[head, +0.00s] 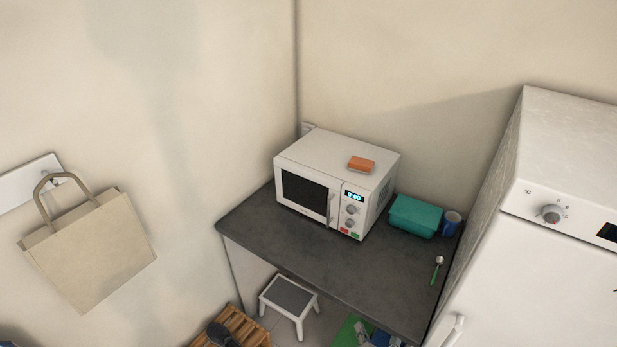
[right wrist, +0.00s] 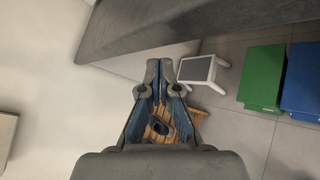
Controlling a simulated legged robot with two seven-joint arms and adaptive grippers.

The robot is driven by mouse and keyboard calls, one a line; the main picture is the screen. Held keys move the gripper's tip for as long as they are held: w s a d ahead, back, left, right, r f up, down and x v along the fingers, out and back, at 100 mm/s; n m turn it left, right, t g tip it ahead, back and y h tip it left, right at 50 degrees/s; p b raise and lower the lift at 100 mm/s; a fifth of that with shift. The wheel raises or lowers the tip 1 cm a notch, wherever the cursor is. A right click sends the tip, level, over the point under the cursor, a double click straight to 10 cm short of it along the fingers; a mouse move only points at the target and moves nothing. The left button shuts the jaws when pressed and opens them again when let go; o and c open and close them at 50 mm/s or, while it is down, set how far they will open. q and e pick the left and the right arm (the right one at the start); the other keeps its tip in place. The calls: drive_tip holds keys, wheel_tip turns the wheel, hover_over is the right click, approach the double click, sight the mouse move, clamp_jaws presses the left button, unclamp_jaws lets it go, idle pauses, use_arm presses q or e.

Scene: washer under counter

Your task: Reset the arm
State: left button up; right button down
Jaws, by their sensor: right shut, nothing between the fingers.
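My right gripper (right wrist: 161,70) fills the middle of the right wrist view. Its two grey fingertips meet and it is shut, with nothing held. Through the gap behind the tips I see a slatted wooden crate (right wrist: 196,122) lower down. In the head view my right gripper (head: 364,330) shows only as a small grey part at the bottom edge, in front of the counter and partly cut off. My left gripper is in neither view.
The dark counter (head: 300,247) holds a microwave (head: 305,193) with an orange sponge on top, a teal box (head: 413,217), a blue mug (head: 452,223) and a green-handled utensil. A white stool (head: 289,295) stands below. Green (right wrist: 261,78) and blue (right wrist: 302,80) bins stand on the floor.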

drive_tip(key=s+d+f+m+g+h+b, duration=0.1)
drive_tip(key=s+d+f+m+g, duration=0.1)
drive_tip(key=s+f+m, duration=0.5)
drive_tip(key=s+d+f+m+g+b, duration=0.1)
drive_tip(key=s+d+f+g, duration=0.3)
drive_tip(key=f, duration=0.8)
drive_tip(key=s+d+f+m+g+h+b, duration=0.1)
drive_tip(key=s+f+m, duration=0.45)
drive_tip(key=f, duration=0.35)
use_arm(q)
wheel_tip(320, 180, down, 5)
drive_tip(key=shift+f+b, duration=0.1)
drive_tip(key=shift+b, duration=0.9)
use_arm(e)
drive_tip(key=s+f+m+g, duration=0.2)
drive_tip(key=s+f+m, duration=0.2)
drive_tip(key=s, duration=0.6)
drive_tip(key=s+f+m+g, duration=0.2)
drive_tip(key=s+f+m, duration=0.2)
drive_tip(key=s, duration=0.7)
drive_tip(key=s+f+m+g, duration=0.2)
drive_tip(key=s+f+m, duration=0.2)
drive_tip(key=s+f, duration=0.3)
drive_tip(key=s, duration=0.4)
drive_tip(key=shift+g, duration=0.3)
drive_tip(key=shift+d, duration=0.15)
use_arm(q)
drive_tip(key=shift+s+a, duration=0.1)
